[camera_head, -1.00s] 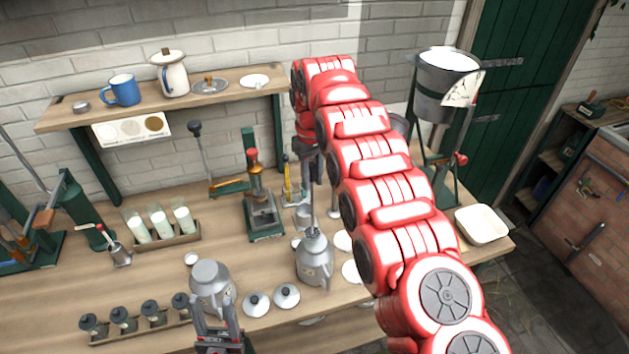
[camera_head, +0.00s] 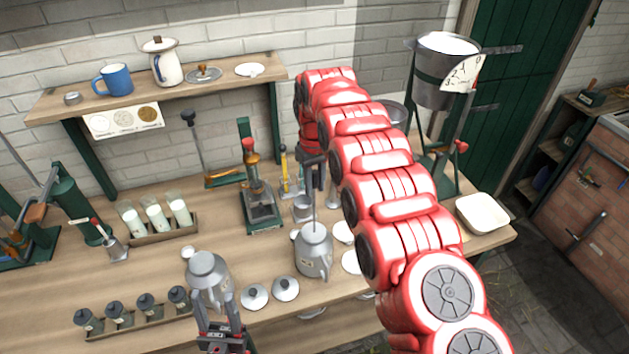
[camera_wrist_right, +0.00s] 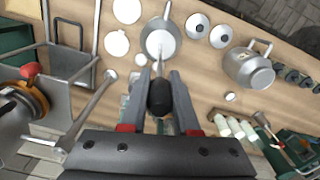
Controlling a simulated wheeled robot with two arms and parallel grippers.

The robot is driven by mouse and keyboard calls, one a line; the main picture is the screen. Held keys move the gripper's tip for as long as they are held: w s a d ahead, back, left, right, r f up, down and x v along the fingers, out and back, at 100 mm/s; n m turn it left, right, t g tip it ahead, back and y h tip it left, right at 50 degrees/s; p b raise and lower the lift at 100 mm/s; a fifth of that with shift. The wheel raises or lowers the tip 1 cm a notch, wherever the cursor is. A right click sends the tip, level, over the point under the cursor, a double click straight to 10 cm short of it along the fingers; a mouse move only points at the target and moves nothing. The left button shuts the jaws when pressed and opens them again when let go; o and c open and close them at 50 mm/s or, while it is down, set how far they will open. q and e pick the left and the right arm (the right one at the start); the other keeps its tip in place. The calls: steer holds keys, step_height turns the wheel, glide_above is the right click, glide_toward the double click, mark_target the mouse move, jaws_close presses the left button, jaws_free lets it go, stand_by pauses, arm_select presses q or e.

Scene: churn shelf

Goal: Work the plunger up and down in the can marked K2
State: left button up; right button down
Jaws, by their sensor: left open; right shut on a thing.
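A grey metal can (camera_head: 313,258) stands on the bench, with a thin plunger rod rising upright from its neck. Its small label is too small to read. My right gripper (camera_head: 316,172) is shut on the black plunger handle (camera_wrist_right: 160,98), above the can. The can's top also shows in the right wrist view (camera_wrist_right: 160,42). A second grey can (camera_head: 206,268) stands to its left. My left gripper (camera_head: 220,325) is open at the front of this second can, partly overlapping it; I cannot tell whether they touch.
Two round lids (camera_head: 270,292) lie between the cans. A rack of dark-topped jars (camera_head: 130,315) and a rack of milk bottles (camera_head: 160,222) are on the left. A press (camera_head: 260,195) stands behind, and a white dish (camera_head: 482,213) is at the right end.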

step_height(320, 180, down, 3)
steer(key=shift+a+r+b, duration=0.15)
steer(key=shift+r+b, duration=0.05)
steer(key=shift+b, duration=0.5)
steer(key=shift+f+b, duration=2.45)
steer(key=shift+f, duration=2.4)
step_height(320, 180, up, 7)
steer(key=shift+b, duration=0.3)
